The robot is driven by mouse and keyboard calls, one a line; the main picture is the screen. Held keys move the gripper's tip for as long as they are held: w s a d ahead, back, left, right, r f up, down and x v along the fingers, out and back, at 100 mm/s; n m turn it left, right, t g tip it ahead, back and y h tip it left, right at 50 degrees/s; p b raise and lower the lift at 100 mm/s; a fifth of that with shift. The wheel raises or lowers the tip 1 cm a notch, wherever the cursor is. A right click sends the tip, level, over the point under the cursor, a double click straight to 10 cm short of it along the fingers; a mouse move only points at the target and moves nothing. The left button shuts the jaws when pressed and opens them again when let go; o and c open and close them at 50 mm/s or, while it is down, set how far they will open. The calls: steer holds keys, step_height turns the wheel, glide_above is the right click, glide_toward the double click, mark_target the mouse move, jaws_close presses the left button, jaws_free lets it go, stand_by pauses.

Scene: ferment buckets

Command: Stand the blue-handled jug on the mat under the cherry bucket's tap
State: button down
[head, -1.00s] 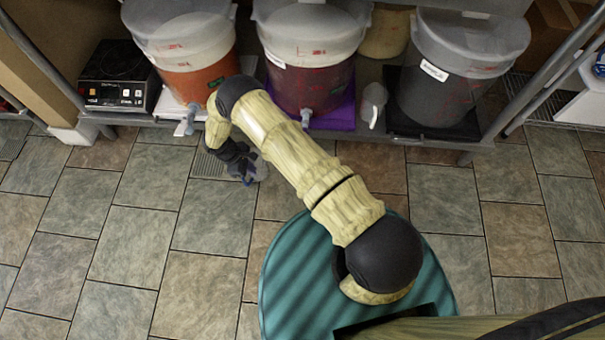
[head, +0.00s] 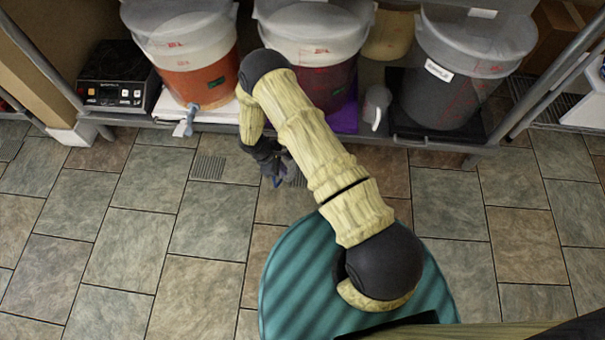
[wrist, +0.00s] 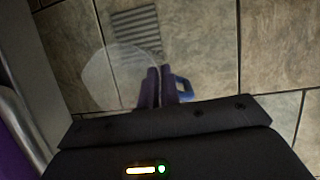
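The dark red bucket (head: 325,85), likely the cherry one, stands in the middle on a purple mat (head: 345,119). Its label is unreadable, and my arm hides its tap. In the wrist view a purple surface (wrist: 12,155) shows at the lower left. My gripper (head: 278,178) is over the floor just in front of the shelf. In the wrist view its fingers (wrist: 160,86) are closed at the blue handle (wrist: 184,88) of a clear jug (wrist: 108,78). The jug hangs off the floor, beyond the shelf's front edge. In the head view it is mostly hidden.
An orange bucket (head: 200,75) with a tap stands on a white mat (head: 215,114) to the left. A dark bucket (head: 445,85) stands on a black mat at right. A black appliance (head: 118,78) is far left.

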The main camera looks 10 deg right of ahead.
steer(key=s+d+b, duration=0.1)
steer(key=d+b, duration=0.1)
steer(key=d, duration=0.5)
step_height(320, 180, down, 4)
steer(key=b, duration=0.2)
steer(key=shift+r+b, duration=0.25)
steer(key=shift+b, duration=0.15)
steer(key=c, duration=1.6)
jaws_free()
steer(key=shift+d, duration=0.1)
